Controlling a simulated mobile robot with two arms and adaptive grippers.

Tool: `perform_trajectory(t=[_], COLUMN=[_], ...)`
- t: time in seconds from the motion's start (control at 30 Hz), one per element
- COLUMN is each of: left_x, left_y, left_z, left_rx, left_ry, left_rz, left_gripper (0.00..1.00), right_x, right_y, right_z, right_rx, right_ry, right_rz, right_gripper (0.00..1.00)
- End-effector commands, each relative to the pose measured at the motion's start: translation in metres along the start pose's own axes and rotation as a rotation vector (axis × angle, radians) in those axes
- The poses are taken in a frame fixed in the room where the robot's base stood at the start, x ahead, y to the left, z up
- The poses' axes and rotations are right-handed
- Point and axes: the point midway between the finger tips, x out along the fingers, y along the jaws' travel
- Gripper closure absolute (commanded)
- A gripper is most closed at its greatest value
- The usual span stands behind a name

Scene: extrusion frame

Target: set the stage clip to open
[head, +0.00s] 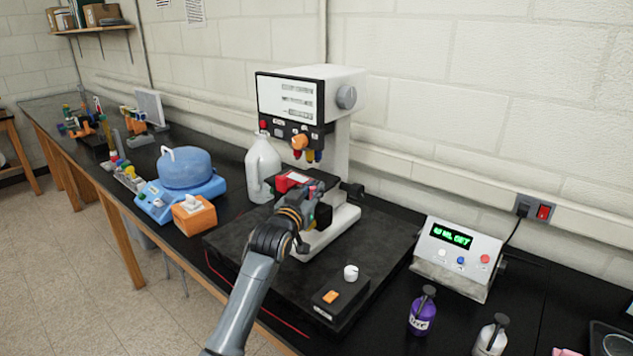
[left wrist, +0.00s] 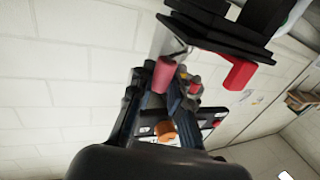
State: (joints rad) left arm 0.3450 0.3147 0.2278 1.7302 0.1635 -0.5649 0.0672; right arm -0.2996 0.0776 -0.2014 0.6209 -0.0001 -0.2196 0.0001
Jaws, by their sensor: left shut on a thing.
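The microscope (head: 345,120) stands on a dark base, its stage (head: 320,180) below several coloured objective tips. A red bracket (head: 292,181) sits on the stage; it also shows in the left wrist view (left wrist: 240,73). My left gripper (head: 312,208) is at the near side of the stage and hides part of it. In the left wrist view, a red-tipped lever, which looks like the stage clip (left wrist: 163,74), stands at my left fingertips, and the gripper is shut on it. The clip's exact position is hard to tell. My right gripper is out of view.
A white jug (head: 262,168) stands behind the stage on the left. A blue device with a domed cover (head: 185,168) and an orange box (head: 194,215) are further left. A control box (head: 460,255) and bottles (head: 422,312) stand right. A small knob box (head: 341,294) is in front.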

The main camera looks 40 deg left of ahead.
Motion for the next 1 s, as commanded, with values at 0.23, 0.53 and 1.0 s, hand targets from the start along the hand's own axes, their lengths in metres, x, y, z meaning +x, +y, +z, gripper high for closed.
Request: perform_trajectory(t=[0.23,0.53,1.0], left_x=[-0.003,-0.005,-0.006], left_y=[-0.008,-0.013,-0.016], left_z=[0.004,0.005,0.003], left_rx=[0.008,0.006,0.000], left_ry=[0.001,0.001,0.001], left_rz=[0.136,0.261,0.377], left_gripper=[1.00,1.00,1.00], right_x=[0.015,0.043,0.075], right_y=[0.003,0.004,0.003], right_z=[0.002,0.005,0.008], right_rx=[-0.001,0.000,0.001], right_ry=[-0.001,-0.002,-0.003], right_rz=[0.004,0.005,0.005], right_gripper=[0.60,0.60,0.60])
